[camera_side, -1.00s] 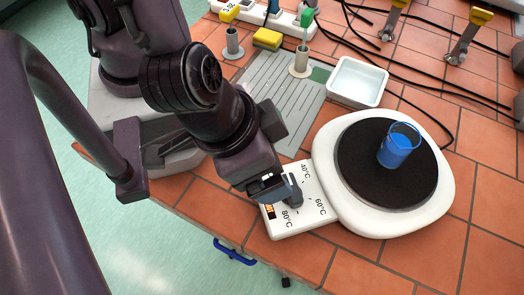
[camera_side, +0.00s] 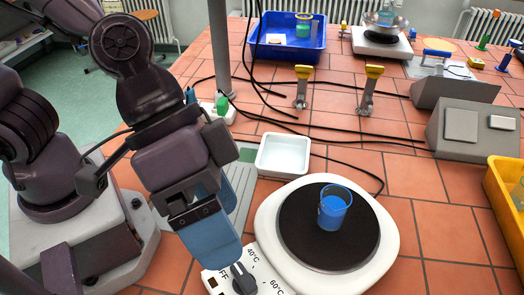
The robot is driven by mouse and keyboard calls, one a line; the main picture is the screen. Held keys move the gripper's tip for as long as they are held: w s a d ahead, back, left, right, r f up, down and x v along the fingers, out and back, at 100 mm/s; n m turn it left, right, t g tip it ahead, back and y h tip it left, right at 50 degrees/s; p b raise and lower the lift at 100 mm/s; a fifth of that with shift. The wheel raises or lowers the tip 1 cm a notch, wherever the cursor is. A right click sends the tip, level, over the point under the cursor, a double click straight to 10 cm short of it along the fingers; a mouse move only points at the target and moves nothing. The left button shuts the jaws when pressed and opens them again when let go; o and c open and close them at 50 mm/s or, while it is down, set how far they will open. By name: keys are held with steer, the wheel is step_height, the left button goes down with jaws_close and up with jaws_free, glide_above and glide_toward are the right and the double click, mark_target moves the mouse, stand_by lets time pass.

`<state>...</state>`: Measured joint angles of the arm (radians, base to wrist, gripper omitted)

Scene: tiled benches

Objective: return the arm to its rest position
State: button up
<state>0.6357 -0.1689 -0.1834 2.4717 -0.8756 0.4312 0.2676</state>
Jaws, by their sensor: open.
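My gripper (camera_side: 213,248), with blue fingers, points down above the tiled bench, just behind and left of the hotplate's control panel in the picture. It is open, with nothing seen between its fingers. My arm is folded at the left over its base. The white hotplate (camera_side: 385,262) has a round black top bearing a glass beaker of blue liquid (camera_side: 333,208). Its dark knob (camera_side: 243,279) shows below the fingertips, among the OFF, 40°C and 60°C marks. The panel's lower part is cut off by the frame edge.
A white tray (camera_side: 283,154) stands behind the hotplate. Black cables (camera_side: 350,143) cross the tiles. Two yellow-topped taps (camera_side: 369,90), a blue bin (camera_side: 286,50), a grey box (camera_side: 475,128) and a yellow crate (camera_side: 508,205) stand farther off. Tiles right of the hotplate are clear.

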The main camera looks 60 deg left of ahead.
steer(key=w+a+r+n+t+y, duration=0.1)
steer(key=a+r+n+t+y, duration=0.1)
steer(key=a, duration=1.1)
steer(key=w+a+r+n+t+y, duration=0.1)
steer(key=a+r+y, duration=0.3)
steer(key=a, duration=0.9)
step_height(320, 180, up, 2)
steer(key=shift+w+r+n+t+y, duration=0.1)
steer(key=shift+w+n+t+y, duration=0.3)
steer(key=shift+n+t, duration=0.15)
